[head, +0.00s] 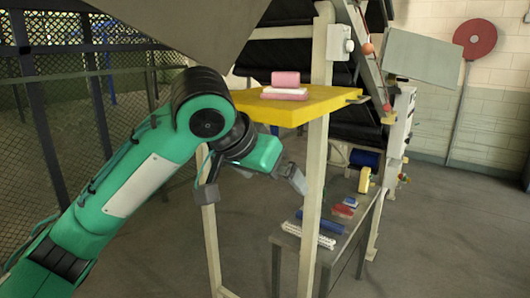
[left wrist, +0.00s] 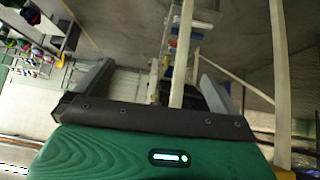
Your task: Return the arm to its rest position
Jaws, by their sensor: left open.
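My left arm comes in from the left in the head view, green with black joints. Its gripper (head: 252,188) is below and in front of the yellow platform (head: 303,106), beside the platform's pale posts. In the left wrist view the two grey fingers of my left gripper (left wrist: 152,90) stand wide apart with nothing held. A pale post shows between and beyond the fingers in that view. My right gripper is not in view.
Pink and white stacked items (head: 285,86) lie on the yellow platform. A low grey table (head: 290,242) to the right bears blue, white and red items. A dark sloping conveyor structure stands behind. A mesh fence (head: 70,110) stands at the left. Open floor lies at the right.

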